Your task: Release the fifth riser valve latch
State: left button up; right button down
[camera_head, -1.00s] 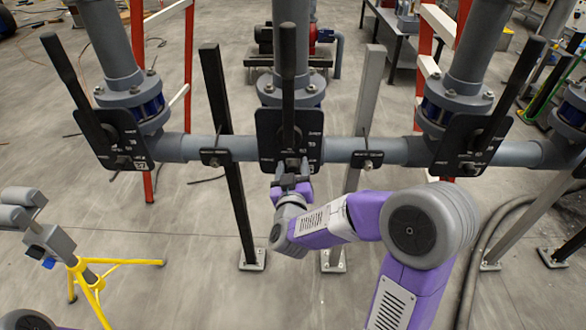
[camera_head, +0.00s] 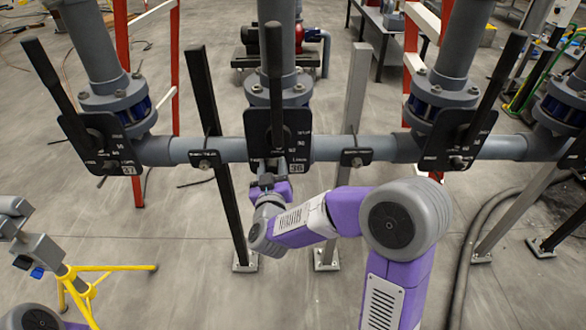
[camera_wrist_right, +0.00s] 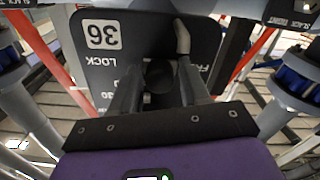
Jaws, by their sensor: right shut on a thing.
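The middle riser valve (camera_head: 278,93) has a black plate (camera_head: 295,140) marked 36 and an upright black lever (camera_head: 271,62). My right gripper (camera_head: 266,182) is at the lower edge of this plate, below the lever, and hides much of the latch there. In the right wrist view, the two fingers of my right gripper (camera_wrist_right: 158,85) reach up to the plate (camera_wrist_right: 140,30), which also reads LOCK. They are shut on the dark latch (camera_wrist_right: 160,88) between them. Its exact position is hard to tell. My left gripper is out of view.
A grey header pipe (camera_head: 325,148) runs across, joining similar valves left (camera_head: 95,140) and right (camera_head: 460,138). Dark and grey posts (camera_head: 233,215) stand below it. A yellow stand (camera_head: 85,285) is at lower left.

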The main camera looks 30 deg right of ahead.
jog(key=shift+a, duration=0.25)
jog(key=shift+w, duration=0.1)
jog(key=shift+a, duration=0.1)
jog(key=c, duration=0.8)
grip_release()
jog(key=v, duration=0.7)
jog(key=shift+s+p, duration=0.25)
jog(key=shift+p, duration=0.15)
